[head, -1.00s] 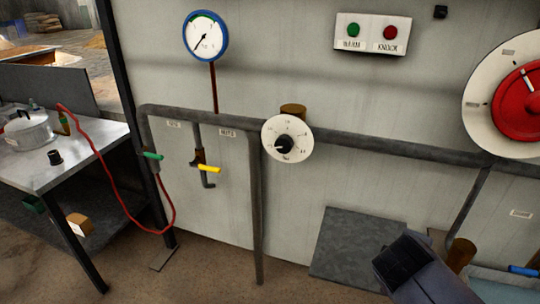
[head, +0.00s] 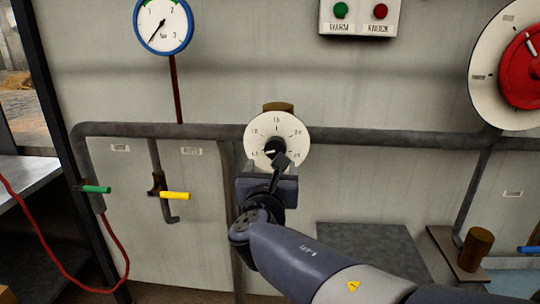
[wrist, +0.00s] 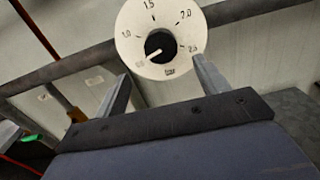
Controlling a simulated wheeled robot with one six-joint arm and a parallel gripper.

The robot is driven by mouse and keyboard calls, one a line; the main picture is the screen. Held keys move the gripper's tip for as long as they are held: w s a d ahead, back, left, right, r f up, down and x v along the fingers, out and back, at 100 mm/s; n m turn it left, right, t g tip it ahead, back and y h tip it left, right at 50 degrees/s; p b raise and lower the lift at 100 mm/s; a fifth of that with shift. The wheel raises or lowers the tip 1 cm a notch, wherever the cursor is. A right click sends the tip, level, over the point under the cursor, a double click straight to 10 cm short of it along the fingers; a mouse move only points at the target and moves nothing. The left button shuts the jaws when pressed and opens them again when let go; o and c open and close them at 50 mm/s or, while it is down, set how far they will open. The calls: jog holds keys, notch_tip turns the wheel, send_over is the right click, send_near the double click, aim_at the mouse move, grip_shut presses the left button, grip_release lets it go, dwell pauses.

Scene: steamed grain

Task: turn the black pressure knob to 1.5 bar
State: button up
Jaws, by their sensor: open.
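The black pressure knob (head: 274,147) sits at the centre of a white round dial (head: 276,122) on the pipe, marked from 0.5 to 2.5. In the wrist view the knob (wrist: 160,45) has a white pointer line aimed at the lower left, by the 0.5 mark. My gripper (head: 276,172) is in front of and just below the dial; its near finger overlaps the knob's lower edge in the head view. In the wrist view my gripper (wrist: 161,68) is open, its fingertips apart at the dial's lower left and lower right, with nothing between them.
A blue-rimmed gauge (head: 163,22) has its needle pointing to the lower left. Green (head: 96,189) and yellow (head: 174,195) valve handles are left of the dial. A button box (head: 360,15) and a red wheel (head: 522,72) are to the right.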

aim_at(275, 152)
jog(key=w, duration=0.9)
jog(key=shift+w+d, duration=0.2)
jog(key=shift+w, duration=0.05)
jog(key=shift+c, duration=0.5)
jog(key=c, duration=0.9)
